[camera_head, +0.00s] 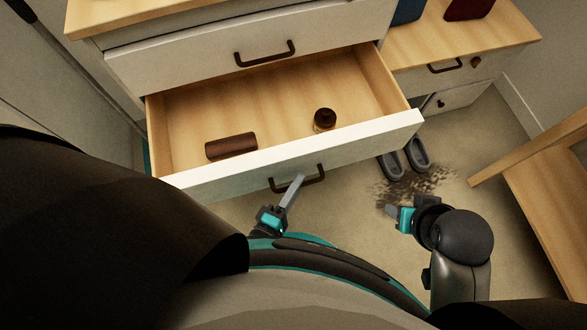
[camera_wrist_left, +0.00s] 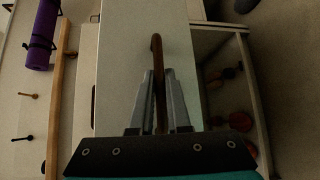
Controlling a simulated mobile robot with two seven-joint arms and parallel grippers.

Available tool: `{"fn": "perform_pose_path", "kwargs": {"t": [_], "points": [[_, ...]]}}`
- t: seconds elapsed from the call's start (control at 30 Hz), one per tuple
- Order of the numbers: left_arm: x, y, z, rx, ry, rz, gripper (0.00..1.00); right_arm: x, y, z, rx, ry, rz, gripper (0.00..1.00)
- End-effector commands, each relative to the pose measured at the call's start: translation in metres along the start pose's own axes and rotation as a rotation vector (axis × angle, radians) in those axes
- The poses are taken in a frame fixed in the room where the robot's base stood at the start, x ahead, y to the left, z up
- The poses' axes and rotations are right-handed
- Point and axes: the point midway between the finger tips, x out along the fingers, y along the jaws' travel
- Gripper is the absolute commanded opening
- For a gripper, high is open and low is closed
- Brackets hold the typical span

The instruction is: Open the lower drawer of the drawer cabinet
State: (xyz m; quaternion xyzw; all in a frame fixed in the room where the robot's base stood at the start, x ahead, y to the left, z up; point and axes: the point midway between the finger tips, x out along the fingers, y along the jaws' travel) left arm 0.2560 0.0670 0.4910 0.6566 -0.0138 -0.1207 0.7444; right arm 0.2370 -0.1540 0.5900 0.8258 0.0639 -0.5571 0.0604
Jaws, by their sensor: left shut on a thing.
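The drawer cabinet (camera_head: 190,55) stands at the top of the head view. Its lower drawer (camera_head: 310,147) is pulled well out below a closed upper drawer (camera_head: 190,62). A dark brown case (camera_head: 231,146) and a small brown bottle (camera_head: 324,119) are inside it. My left gripper (camera_head: 297,181) is shut on the lower drawer's dark handle (camera_head: 318,180). In the left wrist view, the fingers lie on either side of the handle (camera_wrist_left: 157,60). My right gripper (camera_head: 391,210) is over the floor, away from the cabinet; its finger gap is unclear.
A lower wooden-topped cabinet (camera_head: 470,40) stands at right. Grey slippers (camera_head: 405,158) lie on the floor near a dark speckled patch (camera_head: 425,185). A wooden piece of furniture (camera_head: 545,180) is at the right edge. A purple roll (camera_wrist_left: 41,35) shows in the left wrist view.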

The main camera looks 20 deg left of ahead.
Motion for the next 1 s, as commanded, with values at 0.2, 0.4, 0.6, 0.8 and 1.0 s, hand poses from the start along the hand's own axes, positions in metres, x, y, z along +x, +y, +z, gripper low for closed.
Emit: {"fn": "perform_pose_path", "kwargs": {"t": [0.2,0.4,0.6,0.8,1.0], "points": [[-0.0032,-0.0013,0.0017,0.001,0.001,-0.002,0.0,0.0006,0.0,0.0004,0.0,-0.001,0.0,0.5],[-0.003,-0.0013,0.0015,0.001,0.001,-0.002,0.0,0.0007,0.0001,0.0004,0.0,-0.001,0.0,0.5],[-0.0027,-0.0012,0.0015,0.0,0.001,-0.002,0.35,0.0007,0.0,0.0005,0.0,-0.002,0.0,0.5],[-0.0022,-0.0009,0.0017,0.0,0.001,-0.001,0.45,0.0008,-0.0001,0.0005,0.0,-0.002,0.0,0.5],[-0.0022,0.0007,0.002,0.0,0.0,0.0,0.45,-0.0002,-0.0001,-0.0001,0.0,-0.001,0.0,0.5]]}}
